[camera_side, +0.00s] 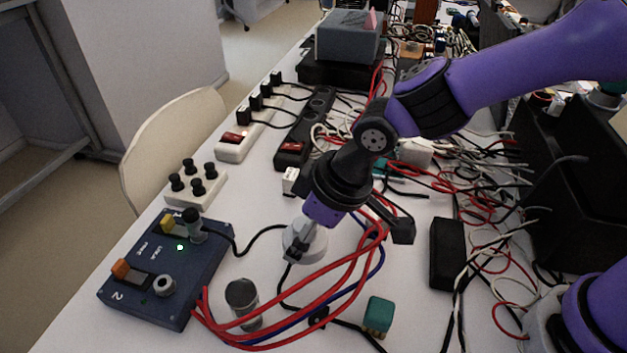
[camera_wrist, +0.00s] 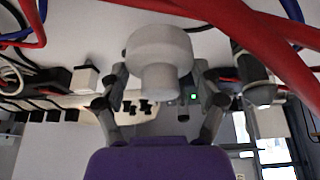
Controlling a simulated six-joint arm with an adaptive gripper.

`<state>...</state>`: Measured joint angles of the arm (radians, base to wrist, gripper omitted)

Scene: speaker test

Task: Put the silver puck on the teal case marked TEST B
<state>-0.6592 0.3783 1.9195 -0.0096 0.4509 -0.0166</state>
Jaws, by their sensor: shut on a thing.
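A pale silver-grey puck (camera_side: 292,231) with a narrower stub sits at my gripper (camera_side: 301,248) in the side view. In the wrist view my gripper (camera_wrist: 160,92) has a finger on each side of the puck (camera_wrist: 160,48), shut on it. I cannot tell whether the puck touches the table. A small teal case (camera_side: 379,311) stands at the front, right of the red cables. Another teal piece (camera_side: 380,167) lies among cables behind my wrist. I can read no TEST B marking on either.
Red and blue cables (camera_side: 340,280) loop between the puck and the front teal case. A blue switch box (camera_side: 205,272) is at left, with a metal cylinder (camera_side: 242,297) beside it. A black block (camera_side: 446,254) lies at right. Power strips (camera_side: 248,135) and wires fill the back.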

